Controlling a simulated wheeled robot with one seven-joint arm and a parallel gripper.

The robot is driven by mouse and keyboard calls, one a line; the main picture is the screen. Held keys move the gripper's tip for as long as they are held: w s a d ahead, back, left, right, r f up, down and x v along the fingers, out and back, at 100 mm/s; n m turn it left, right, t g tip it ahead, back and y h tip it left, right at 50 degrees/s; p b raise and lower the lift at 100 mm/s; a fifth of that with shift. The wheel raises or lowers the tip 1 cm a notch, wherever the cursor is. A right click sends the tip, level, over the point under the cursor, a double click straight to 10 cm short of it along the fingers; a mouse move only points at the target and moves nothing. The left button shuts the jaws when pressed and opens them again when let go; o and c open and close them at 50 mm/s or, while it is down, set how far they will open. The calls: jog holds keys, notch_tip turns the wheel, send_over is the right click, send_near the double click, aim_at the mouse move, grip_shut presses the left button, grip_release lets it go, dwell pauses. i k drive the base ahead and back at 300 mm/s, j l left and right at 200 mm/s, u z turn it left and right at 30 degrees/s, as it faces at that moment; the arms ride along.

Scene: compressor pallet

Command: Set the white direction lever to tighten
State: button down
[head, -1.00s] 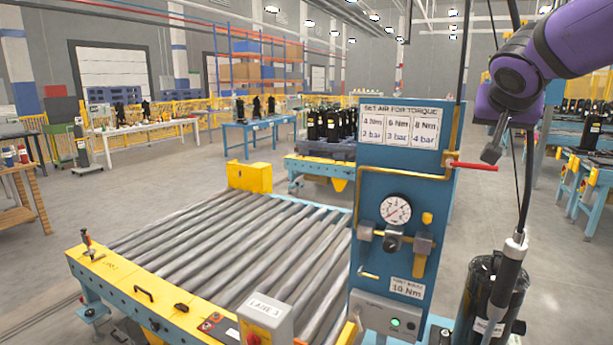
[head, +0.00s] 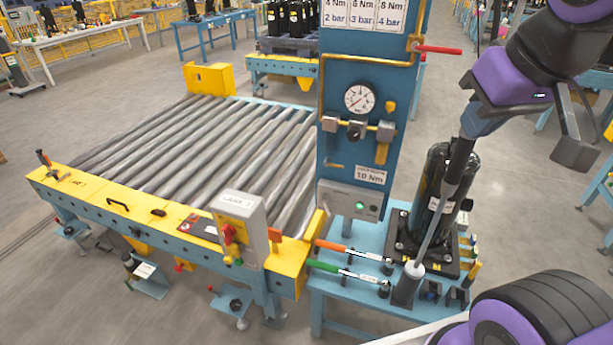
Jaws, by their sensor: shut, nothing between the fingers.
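A black compressor (head: 436,190) stands on the blue bench (head: 345,290) behind the tool. Orange-handled (head: 335,246) and green-handled (head: 325,267) wrenches lie left of it. A blue gauge panel (head: 345,150) rises behind, with a red lever (head: 438,50). A roller conveyor (head: 190,150) fills the left.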

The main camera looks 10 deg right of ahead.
aim_at(324, 197)
jog(key=i+j+u, duration=0.1)
jog(key=i+j, duration=0.95)
